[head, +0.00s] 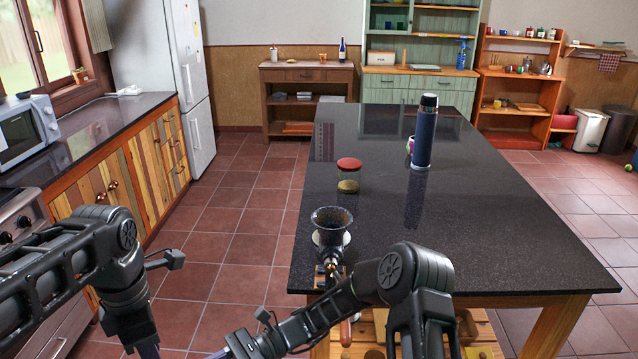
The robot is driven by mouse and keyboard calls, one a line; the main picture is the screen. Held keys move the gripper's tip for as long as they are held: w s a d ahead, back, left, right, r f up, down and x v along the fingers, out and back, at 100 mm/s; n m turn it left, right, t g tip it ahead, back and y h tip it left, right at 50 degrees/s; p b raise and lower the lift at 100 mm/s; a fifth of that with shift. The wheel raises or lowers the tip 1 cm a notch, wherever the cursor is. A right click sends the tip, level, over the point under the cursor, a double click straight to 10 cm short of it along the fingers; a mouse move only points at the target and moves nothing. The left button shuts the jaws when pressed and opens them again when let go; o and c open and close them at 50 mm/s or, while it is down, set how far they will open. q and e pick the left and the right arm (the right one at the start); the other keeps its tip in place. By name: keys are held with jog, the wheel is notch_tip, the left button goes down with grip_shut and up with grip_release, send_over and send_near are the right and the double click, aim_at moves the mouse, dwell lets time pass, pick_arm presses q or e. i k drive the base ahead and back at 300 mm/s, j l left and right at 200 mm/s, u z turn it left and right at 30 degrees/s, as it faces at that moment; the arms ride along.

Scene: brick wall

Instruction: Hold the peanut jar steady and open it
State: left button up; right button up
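The peanut jar (348,175) stands upright on the dark table, left of the table's middle, in the head view. It has a red lid (349,163) on top, a clear side and a tan layer at the bottom. My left gripper (148,351) points down at the bottom edge, over the floor left of the table, and is mostly cut off. My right gripper (222,353) reaches to the lower left, also at the bottom edge. Both are well away from the jar. Their fingers do not show clearly enough to tell open from shut.
A dark funnel-topped grinder (332,232) stands at the table's near left edge, between me and the jar. A tall blue flask (423,135) and a mug (410,146) stand behind and right of the jar. The table's right side (500,225) is clear.

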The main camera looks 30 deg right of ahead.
aim_at(348, 182)
jog(key=i+j, duration=0.1)
jog(key=i, duration=0.65)
jog(key=i+j+z, duration=0.1)
jog(key=i+z, duration=0.3)
jog(key=i, duration=0.3)
jog(key=i+z, duration=0.25)
jog(key=z, duration=0.2)
jog(key=i+j+z, duration=0.1)
jog(key=i+z, duration=0.15)
jog(key=z, duration=0.15)
jog(key=i+j+z, duration=0.2)
jog(key=z, duration=0.25)
jog(key=i+j+z, duration=0.25)
jog(key=z, duration=0.2)
jog(key=i+j+z, duration=0.3)
jog(key=j+z, duration=0.3)
jog(key=i+j+z, duration=0.65)
jog(key=j, duration=0.25)
jog(key=k+l, duration=0.05)
jog(key=k, duration=0.05)
